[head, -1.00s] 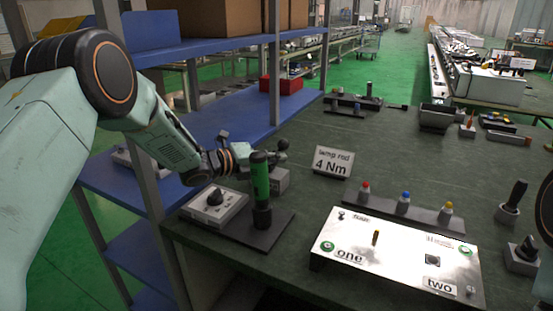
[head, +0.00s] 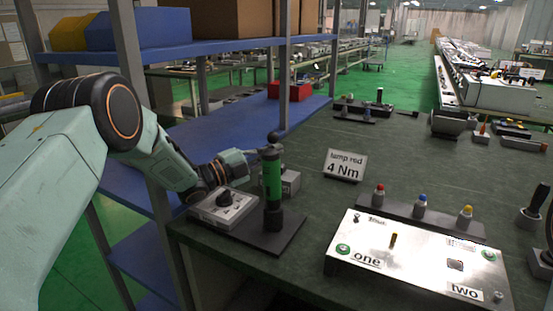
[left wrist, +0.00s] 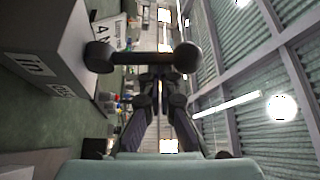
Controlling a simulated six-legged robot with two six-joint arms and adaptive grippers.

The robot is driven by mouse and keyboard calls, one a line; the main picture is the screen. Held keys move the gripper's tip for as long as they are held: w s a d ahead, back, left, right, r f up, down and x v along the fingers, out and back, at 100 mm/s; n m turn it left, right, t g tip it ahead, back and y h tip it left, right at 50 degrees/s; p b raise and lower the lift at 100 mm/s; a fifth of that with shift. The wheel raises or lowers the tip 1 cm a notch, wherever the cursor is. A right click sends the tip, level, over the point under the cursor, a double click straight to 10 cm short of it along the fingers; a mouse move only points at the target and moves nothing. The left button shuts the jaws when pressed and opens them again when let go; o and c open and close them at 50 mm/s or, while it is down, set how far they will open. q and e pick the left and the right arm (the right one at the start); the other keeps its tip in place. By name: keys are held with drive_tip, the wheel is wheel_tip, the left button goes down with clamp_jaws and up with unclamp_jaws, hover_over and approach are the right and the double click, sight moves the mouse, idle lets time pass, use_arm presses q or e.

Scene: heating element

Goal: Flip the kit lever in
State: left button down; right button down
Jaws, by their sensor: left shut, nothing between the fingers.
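The kit lever (left wrist: 145,57) is a dark bar with a round ball end. In the left wrist view it stands out from a grey box (left wrist: 40,55) labelled "in"; a second label is too small to read. In the head view its dark ball (head: 273,137) shows above the green-handled tool (head: 272,180), which hides most of the lever. The box also shows in part behind the tool (head: 291,182). My left gripper (left wrist: 160,80) is shut and empty, its tips close to the lever's bar. I cannot tell whether they touch. My right gripper is not in view.
A grey box with a black knob (head: 226,206) stands left of the tool. A "lamp red 4 Nm" sign (head: 345,167) and a white panel (head: 415,262) with "one" and "two" are to the right. A shelf post (head: 140,100) stands beside my left arm.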

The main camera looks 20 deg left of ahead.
use_arm(q)
drive_tip(key=shift+a+f+n+t, duration=0.1)
drive_tip(key=shift+a+n+t, duration=0.15)
drive_tip(key=shift+n+t, duration=0.05)
drive_tip(key=shift+w+a+f+b, duration=0.15)
drive_tip(key=shift+a+b, duration=0.2)
drive_tip(key=shift+a, duration=0.35)
drive_tip(key=shift+a, duration=0.1)
drive_tip(key=v, duration=1.2)
